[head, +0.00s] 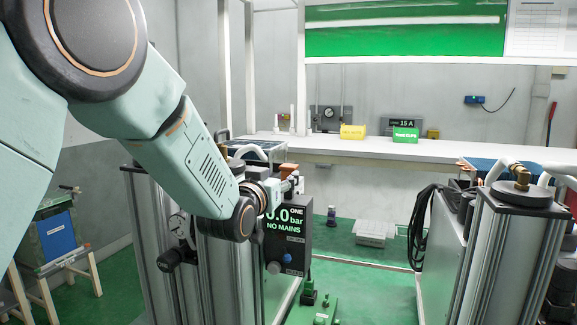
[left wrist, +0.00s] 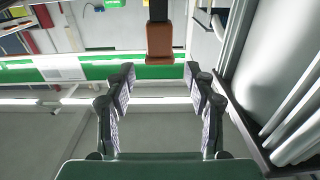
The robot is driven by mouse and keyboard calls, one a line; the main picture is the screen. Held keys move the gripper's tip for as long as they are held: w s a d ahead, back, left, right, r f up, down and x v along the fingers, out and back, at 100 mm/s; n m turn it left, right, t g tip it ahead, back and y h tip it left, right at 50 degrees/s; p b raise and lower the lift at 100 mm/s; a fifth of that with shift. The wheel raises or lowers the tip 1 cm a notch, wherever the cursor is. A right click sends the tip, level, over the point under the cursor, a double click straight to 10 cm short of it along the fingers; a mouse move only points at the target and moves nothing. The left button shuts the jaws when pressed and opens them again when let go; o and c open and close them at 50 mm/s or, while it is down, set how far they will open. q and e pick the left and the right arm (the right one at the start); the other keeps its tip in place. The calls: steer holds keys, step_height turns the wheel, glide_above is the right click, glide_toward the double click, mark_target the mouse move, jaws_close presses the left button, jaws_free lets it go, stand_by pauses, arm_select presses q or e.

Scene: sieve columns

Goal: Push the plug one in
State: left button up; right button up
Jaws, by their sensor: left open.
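A brown block on a dark stem, which looks like plug one (left wrist: 160,42), shows in the left wrist view just beyond and between my fingertips. A matching brown piece shows in the head view (head: 289,169) above a black panel (head: 287,238) reading "ONE", "0.0 bar" and "NO MAINS". My left gripper (head: 292,184) is at the top of that panel, close to the brown piece. In the left wrist view its fingers (left wrist: 158,78) are spread, with nothing between them. I cannot tell how far the plug sits in, as its seat is hidden. My right gripper is out of view.
A metal column (head: 170,245) stands left of the panel, partly behind my arm. Another column (head: 497,255) with a brass fitting stands at the right, with black cables beside it. A white bench (head: 380,150) runs along the back. Green floor between the columns is partly open.

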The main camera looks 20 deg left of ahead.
mark_target(290, 171)
arm_select(q)
steer(key=w, duration=0.3)
steer(key=shift+a+f, duration=0.3)
steer(key=shift+a, duration=0.1)
steer(key=w+d, duration=0.1)
steer(key=w+d+p, duration=0.1)
steer(key=shift+w+r, duration=0.35)
steer(key=shift+w, duration=0.35)
steer(key=shift+w+a+f, duration=0.5)
steer(key=shift+w+a, duration=0.25)
steer(key=shift+a, duration=0.1)
steer(key=shift+s+d+r, duration=0.2)
steer(key=shift+s+d, duration=0.05)
steer(key=shift+d, duration=0.1)
steer(key=shift+s+d+r, duration=0.15)
steer(key=shift+d, duration=0.2)
steer(key=shift+c, duration=1.1)
steer(key=shift+a+f, duration=0.2)
steer(key=shift+a, duration=0.25)
steer(key=c, duration=0.5)
steer(key=shift+d, duration=0.25)
steer(key=shift+c, duration=2.1)
steer(key=shift+a, duration=0.15)
jaws_close()
